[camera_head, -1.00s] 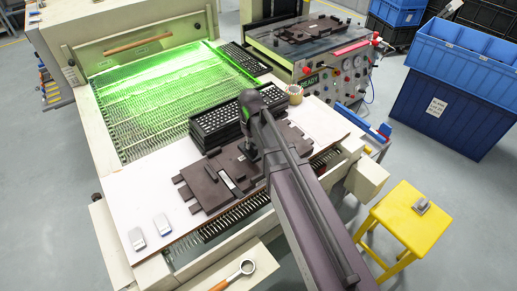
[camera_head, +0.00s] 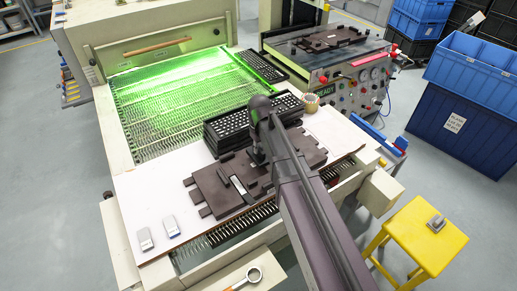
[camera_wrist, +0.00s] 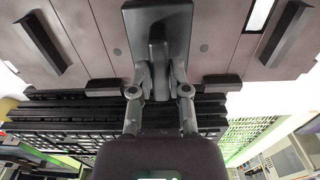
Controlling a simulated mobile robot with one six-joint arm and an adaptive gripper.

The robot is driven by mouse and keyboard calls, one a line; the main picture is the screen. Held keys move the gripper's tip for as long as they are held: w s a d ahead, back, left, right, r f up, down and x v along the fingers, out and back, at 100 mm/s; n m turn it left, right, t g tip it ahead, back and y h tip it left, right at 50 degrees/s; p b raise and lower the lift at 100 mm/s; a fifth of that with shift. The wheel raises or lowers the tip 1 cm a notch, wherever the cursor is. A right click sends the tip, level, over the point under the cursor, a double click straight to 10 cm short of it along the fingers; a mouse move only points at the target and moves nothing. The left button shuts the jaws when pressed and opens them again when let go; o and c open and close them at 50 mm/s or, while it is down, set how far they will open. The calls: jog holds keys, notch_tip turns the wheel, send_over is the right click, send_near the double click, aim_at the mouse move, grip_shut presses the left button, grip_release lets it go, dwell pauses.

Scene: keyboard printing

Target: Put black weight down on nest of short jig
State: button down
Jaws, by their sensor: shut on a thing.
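The black weight (camera_wrist: 155,18), a dark block with an upright fin-like handle, is between my fingertips (camera_wrist: 158,78) in the wrist view. My gripper is shut on the handle. The dark brown jig (camera_head: 215,185) lies flat on the white worktop, and my gripper (camera_head: 258,160) is over its middle. The weight's base is over the jig's brown surface (camera_wrist: 110,25). I cannot tell whether it touches or hovers just above. In the head view my arm hides most of the weight.
Stacked black keyboard trays (camera_head: 230,130) stand just behind the jig. Two small grey blocks (camera_head: 145,239) lie on the worktop (camera_head: 140,195) at left. Another dark jig (camera_head: 330,38) sits on the printing machine. A yellow stool (camera_head: 420,240) holds a grey piece at right.

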aim_at(262, 150)
jog(key=shift+f+b, duration=0.95)
jog(key=shift+f, duration=0.25)
jog(key=shift+f, duration=0.15)
jog(key=c, duration=0.6)
grip_release()
jog(key=shift+r, duration=0.2)
notch_tip(262, 150, up, 12)
jog(key=p, duration=1.2)
jog(key=s+d+m, duration=0.3)
jog(key=s+d, duration=0.3)
jog(key=d, duration=0.3)
jog(key=s+d+m, duration=0.3)
jog(key=s+d, duration=0.4)
jog(key=d, duration=0.3)
jog(key=shift+s+d+m, duration=0.2)
jog(key=shift+d+m, duration=0.05)
jog(key=shift+m, duration=0.15)
